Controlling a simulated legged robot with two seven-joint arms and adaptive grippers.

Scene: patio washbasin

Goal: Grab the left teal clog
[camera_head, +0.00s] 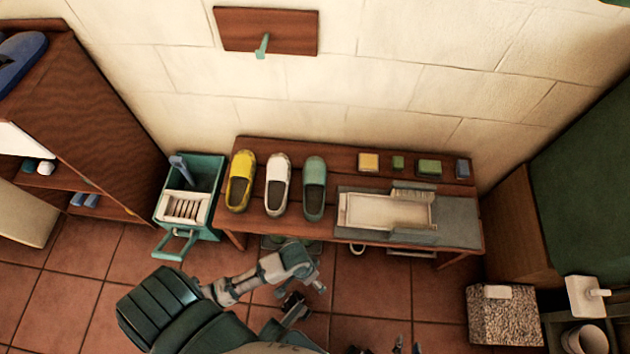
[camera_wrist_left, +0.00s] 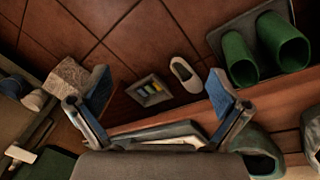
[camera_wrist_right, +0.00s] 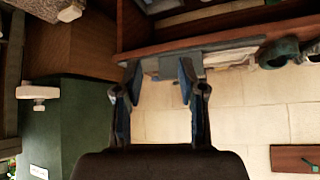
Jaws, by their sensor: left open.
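The teal clog (camera_head: 314,188) stands on the wooden bench, right of a white clog (camera_head: 277,186) and a yellow clog (camera_head: 241,182). It shows partly at the bottom right of the left wrist view (camera_wrist_left: 257,148) and at the right of the right wrist view (camera_wrist_right: 278,50). My left gripper (camera_wrist_left: 158,80) is open and empty, with its blue-padded fingers wide apart, at the bench's front edge. My right gripper (camera_wrist_right: 158,68) is open and empty; only its fingertips (camera_head: 405,346) show at the bottom of the head view. Neither gripper touches the clog.
A stone-coloured tray (camera_head: 385,212) lies right of the teal clog, with soap blocks (camera_head: 369,162) behind. Green boots (camera_wrist_left: 238,62), a white clog-like item (camera_wrist_left: 185,76) and a small caddy (camera_wrist_left: 149,90) are below the bench. A teal bin (camera_head: 205,180) stands left.

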